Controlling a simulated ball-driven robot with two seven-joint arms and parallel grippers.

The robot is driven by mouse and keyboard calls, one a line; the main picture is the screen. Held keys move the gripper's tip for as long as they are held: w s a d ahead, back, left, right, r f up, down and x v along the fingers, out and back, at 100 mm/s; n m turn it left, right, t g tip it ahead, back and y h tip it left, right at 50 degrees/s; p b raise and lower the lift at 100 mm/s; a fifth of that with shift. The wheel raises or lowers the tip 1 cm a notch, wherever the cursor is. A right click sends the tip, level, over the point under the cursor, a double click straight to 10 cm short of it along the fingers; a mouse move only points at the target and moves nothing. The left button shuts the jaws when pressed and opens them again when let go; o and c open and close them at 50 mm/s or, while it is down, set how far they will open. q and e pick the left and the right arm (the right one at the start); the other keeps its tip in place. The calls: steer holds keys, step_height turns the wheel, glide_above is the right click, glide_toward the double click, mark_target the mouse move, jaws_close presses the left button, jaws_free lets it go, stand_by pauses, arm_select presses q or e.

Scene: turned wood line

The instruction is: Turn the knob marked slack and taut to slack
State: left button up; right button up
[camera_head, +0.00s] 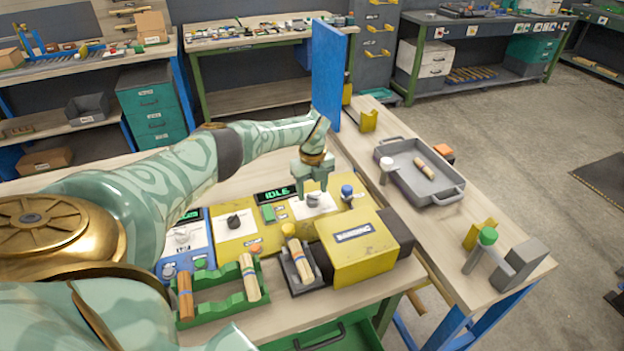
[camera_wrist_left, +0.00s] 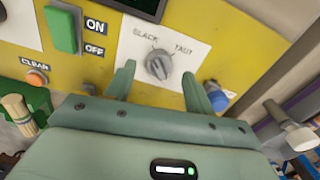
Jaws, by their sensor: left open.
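The slack/taut knob (camera_wrist_left: 159,64) is a small grey dial on a white plate (camera_wrist_left: 190,45) marked SLACK on the left and TAUT on the right. In the head view the knob (camera_head: 313,199) shows just below my left gripper (camera_head: 312,184), partly hidden by it. My left gripper is open, pointing down at the yellow panel. In the left wrist view its two fingers (camera_wrist_left: 160,84) stand either side of the knob's near side, apart from it. I cannot tell which mark the pointer faces. My right gripper is out of view.
A blue knob (camera_head: 347,192) stands close on the right of the dial. Green ON/OFF switch (camera_wrist_left: 62,30) and orange CLEAR button (camera_wrist_left: 37,78) are to the left. A yellow box (camera_head: 355,255) sits in front. A grey tray (camera_head: 410,160) is on the right bench.

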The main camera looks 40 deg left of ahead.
arm_select(q)
step_height(320, 180, up, 14)
steer(key=p, duration=0.3)
steer(key=shift+f, duration=0.25)
steer(key=shift+r, duration=0.1)
